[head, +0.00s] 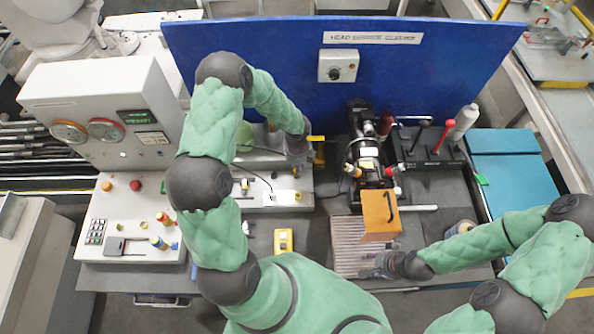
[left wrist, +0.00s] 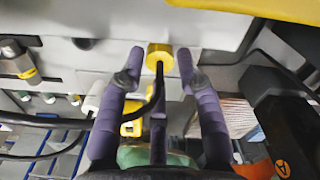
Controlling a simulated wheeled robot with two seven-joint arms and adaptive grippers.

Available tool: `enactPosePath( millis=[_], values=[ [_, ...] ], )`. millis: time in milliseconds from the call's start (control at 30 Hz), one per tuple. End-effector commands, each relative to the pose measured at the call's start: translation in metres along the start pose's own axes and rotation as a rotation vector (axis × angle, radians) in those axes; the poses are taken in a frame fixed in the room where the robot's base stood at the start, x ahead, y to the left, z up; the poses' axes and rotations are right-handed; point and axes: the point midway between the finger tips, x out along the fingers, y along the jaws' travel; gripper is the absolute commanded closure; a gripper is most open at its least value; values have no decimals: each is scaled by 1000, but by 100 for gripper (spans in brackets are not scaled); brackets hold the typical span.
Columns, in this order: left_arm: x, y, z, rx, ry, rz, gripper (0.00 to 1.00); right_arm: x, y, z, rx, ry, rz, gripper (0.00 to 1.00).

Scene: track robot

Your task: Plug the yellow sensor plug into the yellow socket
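In the left wrist view a round yellow plug-like piece (left wrist: 160,56) with a black cable sits against a pale panel (left wrist: 215,25). Whether the yellow piece is seated in a socket is hidden. In the head view my left gripper (head: 300,162) is over the pale unit (head: 265,188) at the middle, mostly hidden by its wrist. My right gripper (head: 378,266) is low beside the orange box (head: 378,222); its fingers are unclear.
A yellow block (head: 284,241) lies on the grey bench. A ribbed tray (head: 350,245) lies beneath the orange box. A black cylindrical device (head: 364,150) and a stand with levers (head: 430,150) are on the right. A blue panel (head: 270,60) closes the back.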

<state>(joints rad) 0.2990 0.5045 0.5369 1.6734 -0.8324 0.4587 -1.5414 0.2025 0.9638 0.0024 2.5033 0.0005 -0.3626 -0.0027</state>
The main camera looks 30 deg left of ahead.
Motion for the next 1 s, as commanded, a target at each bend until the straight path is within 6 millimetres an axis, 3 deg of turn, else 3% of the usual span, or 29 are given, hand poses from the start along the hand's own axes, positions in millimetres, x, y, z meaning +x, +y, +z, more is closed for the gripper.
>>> enactPosePath(
  millis=[233, 367, 767, 1000],
  values=[
    [1, 0, 0, 0, -1, -1, 65, 0, 0, 0, 0, 0, 0, 60],
    [1, 0, 0, 0, -1, -1, 100, 0, 0, 0, 0, 0, 0, 60],
    [0, 0, 0, 0, -1, -1, 100, 0, 0, 0, 0, 0, 0, 60],
    [-15, -1, 1, -1, -3, -4, 100, 2, 1, 0, 0, 0, 0, 60]
  ],
)
